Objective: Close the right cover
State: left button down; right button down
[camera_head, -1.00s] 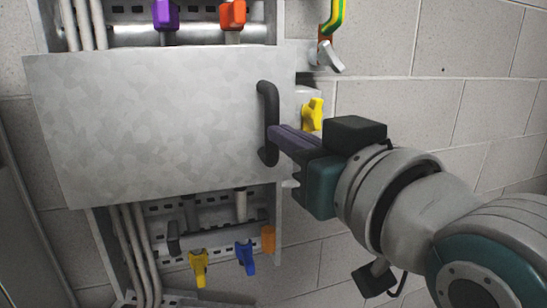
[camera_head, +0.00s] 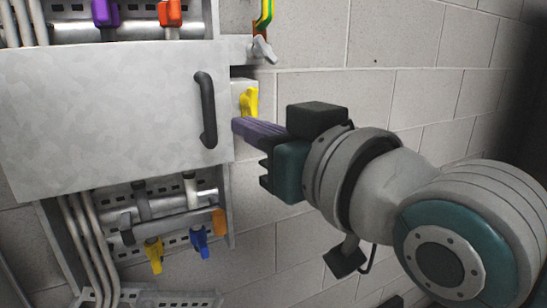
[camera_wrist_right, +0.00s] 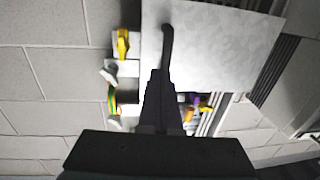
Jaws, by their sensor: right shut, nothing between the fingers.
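The cover is a flat grey metal panel (camera_head: 100,110) across the middle of the open cabinet in the head view. A black bar handle (camera_head: 207,110) stands near its right edge, and also shows in the right wrist view (camera_wrist_right: 167,45). I cannot tell whether the cover sits flush. My right gripper (camera_head: 240,127) is shut and empty, with its purple-grey fingers just right of the handle and apart from it in the head view. In the wrist view the fingers (camera_wrist_right: 160,75) point toward the handle's near end. My left gripper is not in view.
A yellow lever (camera_head: 249,101) sits right of the cover, near my fingers. A grey lever (camera_head: 263,49) with a green-yellow cable is above it. Purple (camera_head: 106,13), red (camera_head: 169,12), yellow (camera_head: 154,254) and blue (camera_head: 199,242) clips sit above and below. Bare block wall lies right.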

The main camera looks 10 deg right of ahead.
jog(key=s+d+f+m+g+h+p, duration=0.1)
jog(key=s+d+f+g, duration=0.3)
jog(key=s, duration=0.5)
jog(key=s+d+f+m+g+h+p, duration=0.1)
jog(key=s+d+f+g+h, duration=0.3)
jog(key=s, duration=0.4)
jog(key=s+d+f+m+g+h+p, duration=0.1)
jog(key=s+d+f+g+h+p, duration=0.1)
jog(key=s+d+f, duration=0.4)
jog(key=s+g+p, duration=0.1)
jog(key=s+g, duration=0.1)
jog(key=s, duration=0.1)
jog(key=shift+s+d+f+g, duration=0.25)
jog(key=shift+s+d+g, duration=0.05)
jog(key=shift+s+d, duration=0.1)
